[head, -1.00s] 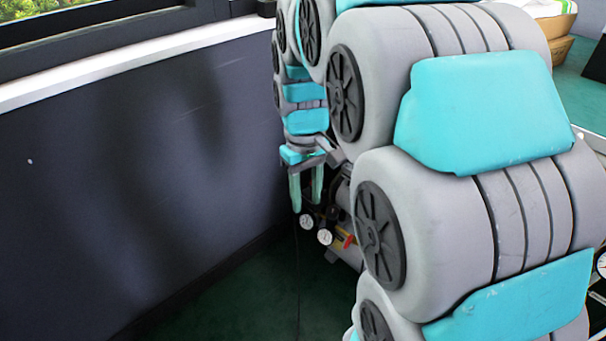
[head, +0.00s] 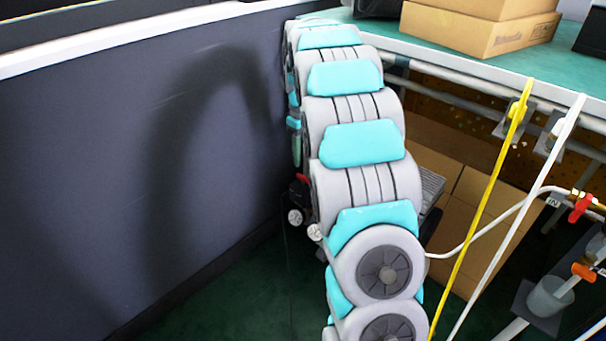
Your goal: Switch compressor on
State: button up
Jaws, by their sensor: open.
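The compressor is mostly hidden behind my arm in the head view. Two small round gauges (head: 296,217) with white faces show at its left side, and a red part (head: 303,179) shows just above them. A dark grey ribbed part (head: 432,188) shows to the right of my arm; I cannot tell whether it belongs to the compressor. My gripper (head: 297,150) points down beside the wall, a little above the red part. It is open, mostly covered by my arm links, and I see nothing held. Whether it touches the compressor cannot be told.
A dark wall panel (head: 90,190) with a white ledge stands close on the left. A green-topped bench (head: 450,50) carries cardboard boxes (head: 480,28). Yellow (head: 480,210) and white (head: 520,215) hoses hang at right, near red and orange valve handles. Dark green floor is free at lower left.

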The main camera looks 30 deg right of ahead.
aim_at(303, 176)
notch_tip(303, 176, down, 7)
jog(key=shift+r+b, duration=0.1)
jog(key=shift+b, duration=0.2)
grip_shut()
dwell(0.3)
